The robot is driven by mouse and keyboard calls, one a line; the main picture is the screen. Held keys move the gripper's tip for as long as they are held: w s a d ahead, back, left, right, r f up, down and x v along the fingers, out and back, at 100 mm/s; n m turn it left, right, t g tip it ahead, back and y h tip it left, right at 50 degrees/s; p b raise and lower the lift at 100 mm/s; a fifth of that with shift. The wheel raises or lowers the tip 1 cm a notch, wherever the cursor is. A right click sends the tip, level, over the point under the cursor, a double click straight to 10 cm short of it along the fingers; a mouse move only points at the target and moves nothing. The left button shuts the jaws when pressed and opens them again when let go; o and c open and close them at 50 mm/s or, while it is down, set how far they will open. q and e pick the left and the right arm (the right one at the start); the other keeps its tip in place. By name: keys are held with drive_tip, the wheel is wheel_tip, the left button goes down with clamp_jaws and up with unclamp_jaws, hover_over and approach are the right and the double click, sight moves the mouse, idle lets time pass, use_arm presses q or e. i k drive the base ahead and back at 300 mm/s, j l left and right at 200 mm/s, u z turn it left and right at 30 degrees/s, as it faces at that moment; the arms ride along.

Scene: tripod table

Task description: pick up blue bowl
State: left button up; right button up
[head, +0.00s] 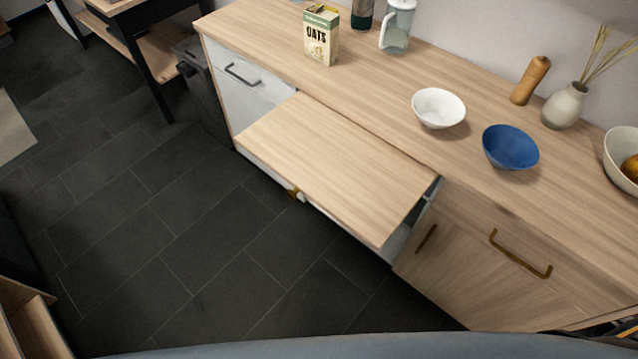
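The blue bowl (510,147) stands upright on the wooden counter (400,105), right of the middle in the head view. It looks empty. A white bowl (438,108) stands to its left, a small gap apart. Neither of my grippers shows in the head view, so their states and positions are hidden.
A pulled-out wooden board (340,165) juts from the counter front. An oats box (321,36), a clear pitcher (397,27), a wooden mill (530,80), a vase (565,106) and a fruit bowl (622,158) stand on the counter. The dark tiled floor (150,230) is largely clear.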

sight(508, 148)
drive_tip(key=z, duration=1.35)
